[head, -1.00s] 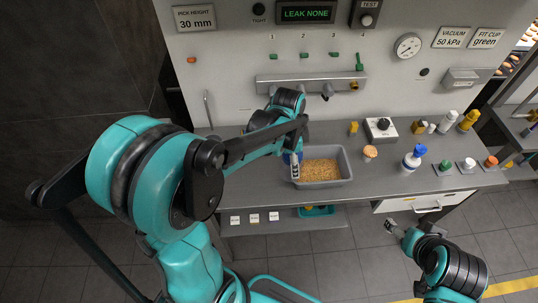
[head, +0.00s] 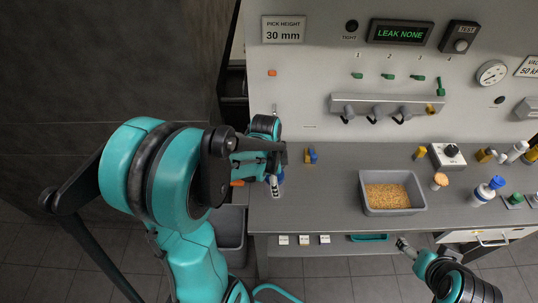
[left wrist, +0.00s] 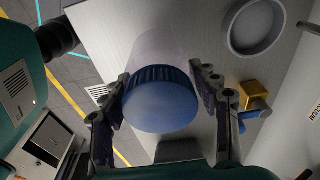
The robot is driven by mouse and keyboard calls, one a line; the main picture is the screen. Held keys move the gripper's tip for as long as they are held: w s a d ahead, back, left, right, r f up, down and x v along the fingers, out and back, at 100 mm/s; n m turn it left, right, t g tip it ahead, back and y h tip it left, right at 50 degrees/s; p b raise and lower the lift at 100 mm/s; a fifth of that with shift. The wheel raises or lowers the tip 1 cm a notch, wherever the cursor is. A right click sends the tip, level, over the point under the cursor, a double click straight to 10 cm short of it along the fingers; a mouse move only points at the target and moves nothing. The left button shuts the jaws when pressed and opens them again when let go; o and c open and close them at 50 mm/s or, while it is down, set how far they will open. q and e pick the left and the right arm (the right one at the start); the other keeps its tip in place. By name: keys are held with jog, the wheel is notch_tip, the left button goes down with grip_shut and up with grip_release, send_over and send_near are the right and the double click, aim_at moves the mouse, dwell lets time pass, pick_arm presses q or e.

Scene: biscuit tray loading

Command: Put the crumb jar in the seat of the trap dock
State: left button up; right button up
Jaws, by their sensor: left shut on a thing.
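The crumb jar (left wrist: 160,105) shows in the left wrist view as a ribbed blue lid on a pale, see-through body. My left gripper (left wrist: 160,92) is shut on it, one finger on each side of the lid. In the head view my left gripper (head: 275,186) is over the left end of the bench, and only a bit of blue shows there. A round grey ring-shaped seat (left wrist: 232,38), possibly the trap dock's, lies apart from the jar. My arm hides that area in the head view. My right gripper (head: 405,246) is low, before the bench; its jaws are unclear.
A brass block with a blue handle (head: 311,155) stands near the seat, also in the left wrist view (left wrist: 256,94). A grey tray of crumbs (head: 420,208) stands to the right. The bench (head: 325,185) between is clear. The panel (head: 300,75) rises behind.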

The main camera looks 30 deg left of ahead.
pick_arm(q)
jog(key=w+a+f, duration=0.1)
jog(key=w+a, duration=0.1)
jog(key=w, duration=0.2)
jog(key=w+a+f+b, duration=0.1)
jog(key=w+a, duration=0.2)
jog(key=w, duration=0.1)
jog(key=w+a+f+b, duration=0.1)
jog(key=w+a, duration=0.1)
jog(key=w, duration=0.3)
jog(key=shift+w+a+f, duration=0.1)
jog(key=shift+a+f, duration=0.25)
jog(key=shift+a, duration=0.05)
jog(key=shift+r, duration=0.1)
jog(key=o, duration=1.2)
jog(key=shift+f, duration=0.2)
